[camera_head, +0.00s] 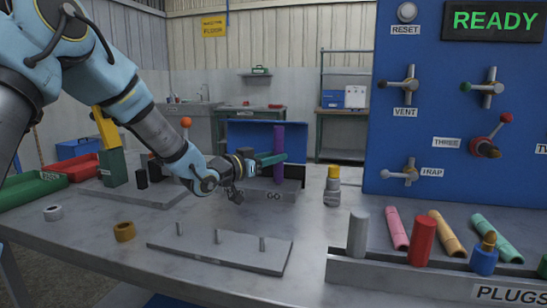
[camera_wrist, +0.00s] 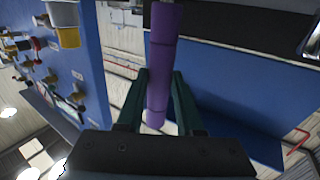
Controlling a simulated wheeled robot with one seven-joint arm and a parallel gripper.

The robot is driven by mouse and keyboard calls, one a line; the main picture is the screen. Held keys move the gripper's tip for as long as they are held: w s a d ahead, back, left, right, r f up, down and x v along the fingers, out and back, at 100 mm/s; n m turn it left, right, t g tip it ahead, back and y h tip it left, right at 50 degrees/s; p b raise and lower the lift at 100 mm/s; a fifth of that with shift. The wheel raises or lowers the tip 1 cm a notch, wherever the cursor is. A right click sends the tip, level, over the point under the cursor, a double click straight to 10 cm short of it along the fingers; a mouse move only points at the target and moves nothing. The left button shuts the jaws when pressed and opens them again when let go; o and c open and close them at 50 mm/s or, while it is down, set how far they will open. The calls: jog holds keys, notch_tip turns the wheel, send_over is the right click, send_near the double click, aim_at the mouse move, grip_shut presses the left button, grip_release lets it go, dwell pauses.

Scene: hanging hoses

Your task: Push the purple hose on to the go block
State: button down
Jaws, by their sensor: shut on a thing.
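The purple hose (camera_head: 278,140) stands upright in the head view, in front of a blue panel. In the wrist view the purple hose (camera_wrist: 165,35) runs between the two dark green fingers of my gripper (camera_wrist: 160,80). My gripper (camera_head: 272,158) reaches in from the left and is shut on the hose at about its middle. The grey go block (camera_head: 285,196), labelled GO, is below the hose. The hose's lower end is close above or at the block; I cannot tell whether it touches. Any peg there is hidden.
A yellow-and-grey bottle (camera_head: 332,187) stands right of the go block. A grey plate with pegs (camera_head: 222,250) lies in front. A plugs rack (camera_head: 420,278) and several coloured hoses are at the right, below a blue valve panel (camera_head: 440,120). Two rings lie at the left front.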

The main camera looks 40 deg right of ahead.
jog(key=shift+f+b, duration=0.3)
jog(key=shift+f, duration=0.15)
jog(key=shift+c, duration=2.3)
grip_release()
jog(key=a, duration=1)
jog(key=shift+s+a+b, duration=0.25)
jog(key=shift+a+b, duration=0.1)
jog(key=shift+a, duration=0.05)
